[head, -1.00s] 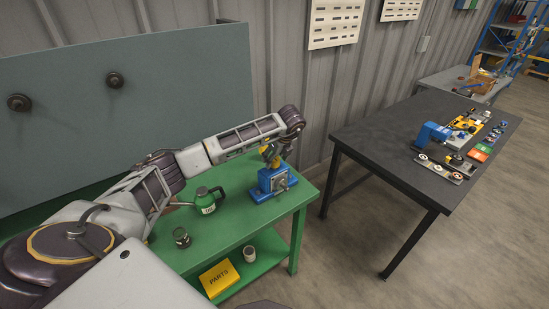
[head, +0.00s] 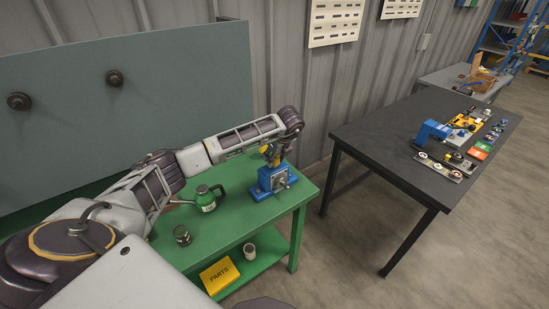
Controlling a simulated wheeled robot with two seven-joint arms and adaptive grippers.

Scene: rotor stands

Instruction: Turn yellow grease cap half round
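A blue stand (head: 265,189) with a grey metal block (head: 278,179) on its front sits near the right end of the green table. A small yellow part (head: 264,149), perhaps the grease cap, shows at the top of the stand, partly hidden by my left gripper. My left gripper (head: 273,160) points down over the top of the stand at the end of my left arm. It is too small and overlapped to tell whether its fingers are open or shut, or touching the yellow part. My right gripper is out of view.
A green oil can (head: 207,200) and a small jar (head: 182,236) stand on the green table (head: 228,226), left of the blue stand. A yellow parts box (head: 219,276) and a white cup (head: 249,252) are on its lower shelf. A black table (head: 385,131) with parts stands right.

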